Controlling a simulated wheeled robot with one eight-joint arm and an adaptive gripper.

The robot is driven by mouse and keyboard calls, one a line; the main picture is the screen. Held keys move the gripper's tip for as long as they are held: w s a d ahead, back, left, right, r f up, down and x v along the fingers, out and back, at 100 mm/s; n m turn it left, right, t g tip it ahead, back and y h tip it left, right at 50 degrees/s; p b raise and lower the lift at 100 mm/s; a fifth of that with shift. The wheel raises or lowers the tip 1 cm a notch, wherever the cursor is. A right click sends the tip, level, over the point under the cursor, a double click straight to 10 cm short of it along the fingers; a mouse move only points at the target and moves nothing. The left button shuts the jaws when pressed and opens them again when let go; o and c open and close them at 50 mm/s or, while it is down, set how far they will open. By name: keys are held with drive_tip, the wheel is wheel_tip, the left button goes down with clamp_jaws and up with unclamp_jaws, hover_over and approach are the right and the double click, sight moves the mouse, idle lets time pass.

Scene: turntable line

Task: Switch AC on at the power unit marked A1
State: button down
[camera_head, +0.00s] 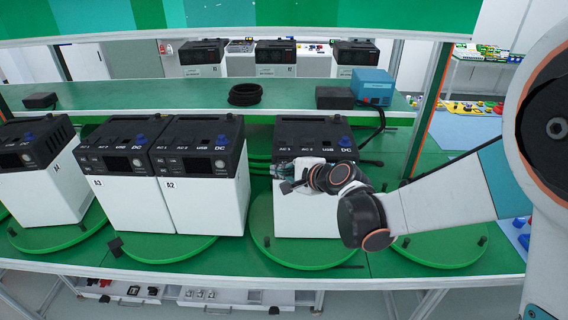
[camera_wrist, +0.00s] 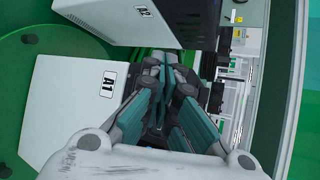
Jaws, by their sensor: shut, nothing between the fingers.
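The power unit A1 (camera_head: 300,215) stands at the right of the row, a white box with a black top. Its label A1 (camera_wrist: 108,85) reads clearly in the wrist view. In the head view, AC 1, AC 2 and DC markings (camera_head: 310,149) show along the top's front edge. A blue knob (camera_head: 345,142) sits at its right. My gripper (camera_head: 286,178) is shut and empty in front of the unit's black front panel and hides much of it. In the wrist view the fingers (camera_wrist: 165,70) overlap the unit's dark edge; I cannot tell whether they touch it.
Unit A2 (camera_head: 205,205) stands close to the left, then A3 (camera_head: 125,205) and another unit (camera_head: 40,195). Green turntables (camera_head: 285,255) lie under them. A shelf behind holds a coiled black cable (camera_head: 245,94) and a blue box (camera_head: 373,85). Free room lies right of A1.

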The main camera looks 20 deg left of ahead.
drive_tip(key=shift+w, duration=0.3)
drive_tip(key=shift+w+a, duration=0.15)
drive_tip(key=shift+w, duration=0.15)
idle(0.7)
idle(0.4)
drive_tip(key=shift+s+d+b, duration=0.2)
drive_tip(key=shift+s+b, duration=0.15)
drive_tip(key=shift+s, duration=0.35)
drive_tip(key=s, duration=0.2)
drive_tip(key=s+d, duration=0.1)
drive_tip(key=s, duration=0.2)
drive_tip(key=shift+d, duration=0.1)
drive_tip(key=shift+w, duration=0.1)
idle(0.5)
